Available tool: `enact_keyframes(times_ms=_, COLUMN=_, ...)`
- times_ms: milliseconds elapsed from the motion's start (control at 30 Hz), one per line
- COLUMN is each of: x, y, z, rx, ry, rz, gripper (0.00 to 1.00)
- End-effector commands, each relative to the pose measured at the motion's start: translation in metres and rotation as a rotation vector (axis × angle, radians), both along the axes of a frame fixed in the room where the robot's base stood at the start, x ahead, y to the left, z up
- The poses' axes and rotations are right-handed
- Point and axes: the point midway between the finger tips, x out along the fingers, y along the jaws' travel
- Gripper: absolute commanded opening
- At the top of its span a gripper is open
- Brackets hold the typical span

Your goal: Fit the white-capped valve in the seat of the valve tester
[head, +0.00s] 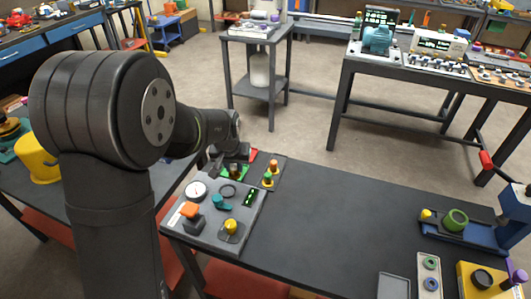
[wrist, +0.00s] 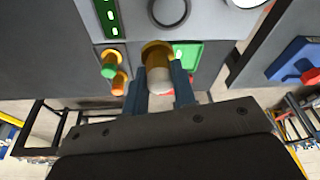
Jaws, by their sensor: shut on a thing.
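My gripper (wrist: 158,90) is shut on the white-capped valve (wrist: 158,72), with a blue-grey finger on each side. The valve's brass body points toward the tester, and its pale cap faces the wrist camera. In the head view my gripper (head: 233,165) is at the far edge of the valve tester (head: 178,232), and the valve is mostly hidden. The tester is a grey box with a dark ring (head: 228,190) on its top, which also shows ahead of the valve in the wrist view (wrist: 169,10). The valve appears apart from that ring; its height is unclear.
A green-capped valve (head: 268,182) and an orange-capped valve (head: 273,167) stand on a grey plate beside the tester. The tester top carries a gauge (head: 196,190), teal handle (head: 222,203), orange button (head: 189,211) and yellow knob (head: 231,226).

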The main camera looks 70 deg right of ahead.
Motion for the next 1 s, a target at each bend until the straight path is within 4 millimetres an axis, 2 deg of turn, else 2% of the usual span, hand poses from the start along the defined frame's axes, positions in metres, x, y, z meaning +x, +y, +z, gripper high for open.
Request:
enact_keyframes(times_ms=100, x=0.014, y=0.019, z=-0.002, rx=-0.001, ry=0.001, rz=0.045, gripper=0.00)
enact_keyframes(times_ms=200, x=0.019, y=0.025, z=-0.004, rx=-0.001, ry=0.001, rz=0.061, gripper=0.00)
enact_keyframes(times_ms=367, x=0.019, y=0.026, z=-0.010, rx=-0.002, ry=0.002, rz=0.064, gripper=0.00)
enact_keyframes(times_ms=800, x=0.019, y=0.026, z=-0.039, rx=-0.003, ry=0.002, rz=0.062, gripper=0.00)
enact_keyframes(times_ms=1000, x=0.019, y=0.026, z=-0.042, rx=-0.004, ry=0.002, rz=0.062, gripper=0.00)
